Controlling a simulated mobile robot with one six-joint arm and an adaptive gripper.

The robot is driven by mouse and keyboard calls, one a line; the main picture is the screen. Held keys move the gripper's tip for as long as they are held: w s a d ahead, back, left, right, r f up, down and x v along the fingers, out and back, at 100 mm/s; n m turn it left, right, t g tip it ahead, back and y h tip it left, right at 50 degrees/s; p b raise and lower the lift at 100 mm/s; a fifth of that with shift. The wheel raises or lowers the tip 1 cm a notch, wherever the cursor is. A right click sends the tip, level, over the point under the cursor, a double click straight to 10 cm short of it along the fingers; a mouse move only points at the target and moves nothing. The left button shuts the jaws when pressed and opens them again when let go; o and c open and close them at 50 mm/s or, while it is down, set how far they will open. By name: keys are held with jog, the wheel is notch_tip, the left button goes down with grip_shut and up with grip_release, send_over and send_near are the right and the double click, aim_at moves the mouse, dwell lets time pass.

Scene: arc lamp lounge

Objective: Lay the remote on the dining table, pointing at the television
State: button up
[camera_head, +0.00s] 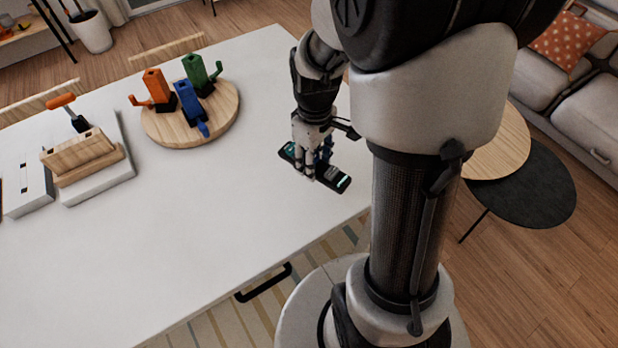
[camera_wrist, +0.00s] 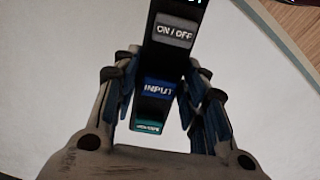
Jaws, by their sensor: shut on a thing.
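The remote (camera_head: 331,178) is a dark bar with a pale green button near one end. It is held across my gripper (camera_head: 313,165), over the right part of the white dining table (camera_head: 230,240). In the wrist view the remote (camera_wrist: 175,62) runs between the two fingers of my gripper (camera_wrist: 160,105), with buttons reading ON/OFF and INPUT. The fingers are closed on its sides. I cannot tell whether the remote touches the tabletop. No television shows in either view.
A round wooden board (camera_head: 225,115) with orange, blue and green mug-like objects stands on the table. A wooden block on a white base (camera_head: 110,180) is at the left. The table's front middle is clear. Round side tables (camera_head: 545,185) and a sofa (camera_head: 590,110) are at the right.

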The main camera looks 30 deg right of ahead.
aim_at(313, 188)
notch_tip(313, 188, down, 8)
jog(key=shift+f+b, duration=0.25)
jog(key=shift+b, duration=1)
jog(key=shift+f, duration=0.2)
jog(key=o, duration=1.2)
jog(key=shift+c, duration=0.2)
jog(key=shift+r, duration=0.1)
